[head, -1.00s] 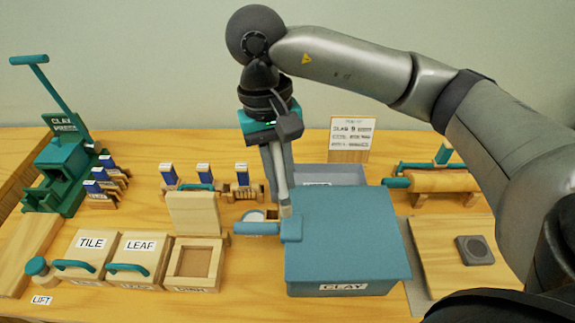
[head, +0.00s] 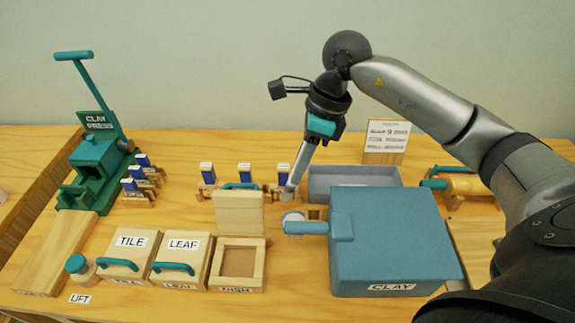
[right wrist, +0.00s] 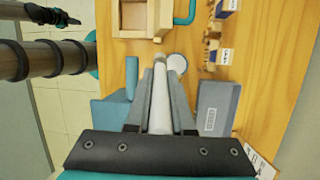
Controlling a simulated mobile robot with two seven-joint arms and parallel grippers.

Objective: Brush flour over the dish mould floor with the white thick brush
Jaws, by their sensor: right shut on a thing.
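My right gripper (head: 300,160) is shut on the white thick brush (right wrist: 160,105), which points down with its tip (head: 290,190) in the air behind the flour dish. The small round white flour dish (head: 293,216) stands beside the clay box handle; it also shows near the brush tip in the right wrist view (right wrist: 177,62). The dish mould (head: 237,264) is open, its lid (head: 239,212) upright behind it and its brown floor (head: 239,261) bare-looking. Its frame shows in the right wrist view (right wrist: 140,32). What seems my left gripper (right wrist: 45,15) is at the wrist view's upper left, its jaws unclear.
The blue clay box (head: 395,240) stands right of the dish mould. A grey tray (head: 353,178) lies behind it. The closed tile (head: 128,255) and leaf (head: 181,262) moulds stand left. Small blue-and-white stamps (head: 207,173) stand behind. The clay press (head: 97,160) is far left.

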